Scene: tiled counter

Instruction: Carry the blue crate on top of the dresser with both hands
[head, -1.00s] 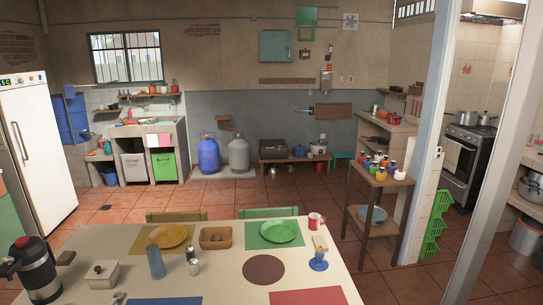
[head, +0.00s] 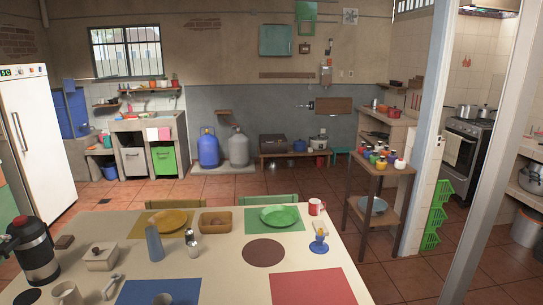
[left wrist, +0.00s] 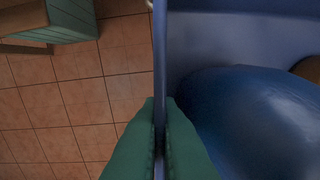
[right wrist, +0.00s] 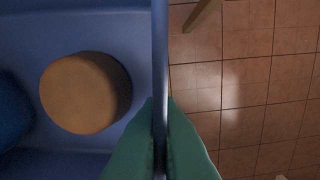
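The blue crate shows only in the wrist views. In the left wrist view its wall (left wrist: 160,60) stands upright between the fingers of my left gripper (left wrist: 160,125), which is shut on it. In the right wrist view my right gripper (right wrist: 160,125) is shut on another part of the crate wall (right wrist: 160,50). Inside the crate lie a large rounded blue thing (left wrist: 250,120) and a tan cylinder (right wrist: 85,93). The tiled floor shows below and outside the crate. Neither gripper is in the head view. I cannot pick out the dresser for certain.
A laid table (head: 225,265) fills the near part of the head view, with two chairs (head: 295,200) behind it. A white fridge (head: 35,140) stands left, a wooden stand with jars (head: 380,168) right. Green-painted wooden furniture (left wrist: 70,20) shows beside the crate. Tiled floor beyond the table is open.

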